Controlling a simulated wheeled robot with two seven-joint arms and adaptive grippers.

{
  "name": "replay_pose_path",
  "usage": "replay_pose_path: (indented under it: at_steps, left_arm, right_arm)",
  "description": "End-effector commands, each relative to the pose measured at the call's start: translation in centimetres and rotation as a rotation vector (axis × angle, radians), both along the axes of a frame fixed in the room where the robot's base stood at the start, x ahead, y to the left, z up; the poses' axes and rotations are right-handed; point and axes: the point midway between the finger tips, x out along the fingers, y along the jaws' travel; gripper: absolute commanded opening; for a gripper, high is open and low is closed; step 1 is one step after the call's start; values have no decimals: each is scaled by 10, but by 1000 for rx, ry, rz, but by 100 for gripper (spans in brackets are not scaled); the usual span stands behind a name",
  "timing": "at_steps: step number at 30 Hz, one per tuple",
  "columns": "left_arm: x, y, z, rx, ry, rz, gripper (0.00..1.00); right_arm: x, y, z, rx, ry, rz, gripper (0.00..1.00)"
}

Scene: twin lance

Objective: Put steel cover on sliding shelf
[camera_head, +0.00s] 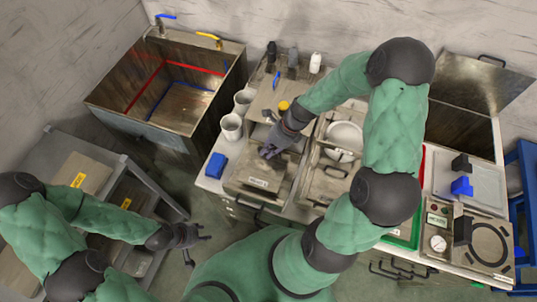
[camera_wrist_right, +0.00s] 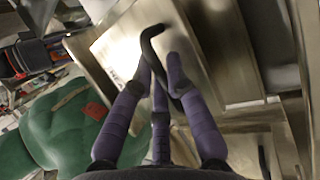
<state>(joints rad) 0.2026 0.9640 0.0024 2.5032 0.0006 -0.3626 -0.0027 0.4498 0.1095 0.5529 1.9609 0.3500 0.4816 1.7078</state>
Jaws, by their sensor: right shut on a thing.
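The steel cover (camera_head: 259,182) is a flat plate with a small label at the near left part of the counter. My right gripper (camera_head: 271,150) is over it. In the right wrist view my right gripper (camera_wrist_right: 160,88) is shut around the cover's black handle (camera_wrist_right: 149,45), with the steel plate (camera_wrist_right: 118,50) behind the fingers. I cannot tell whether the cover rests or is lifted. A grey rack (camera_head: 135,168) at the left has steel panels with yellow labels (camera_head: 79,180); which is the sliding shelf is unclear. My left gripper (camera_head: 190,240) is open and empty beside the rack.
A blue block (camera_head: 215,165) and white cups (camera_head: 231,127) stand left of the cover. Steel pans (camera_head: 328,178) sit to its right. A sink (camera_head: 180,105) is behind the rack. A burner (camera_head: 488,243) is at the far right. Floor shows between rack and counter.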

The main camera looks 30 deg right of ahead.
Motion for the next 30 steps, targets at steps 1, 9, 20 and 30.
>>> replay_pose_path:
  at_steps: [1, 9, 20, 30]
  left_arm:
    - [0, 0, -1, 0, 0, 0, 40]
    - [0, 0, -15, 0, 0, 0, 40]
    - [0, 0, -16, 0, 0, 0, 40]
    - [0, 0, -16, 0, 0, 0, 40]
  right_arm:
    - [2, -1, -2, 0, -1, -1, 0]
    - [7, -4, -34, 1, 1, -1, 0]
    - [7, -4, -40, 0, -2, 0, 0]
    - [7, -4, -41, 0, 0, 1, 39]
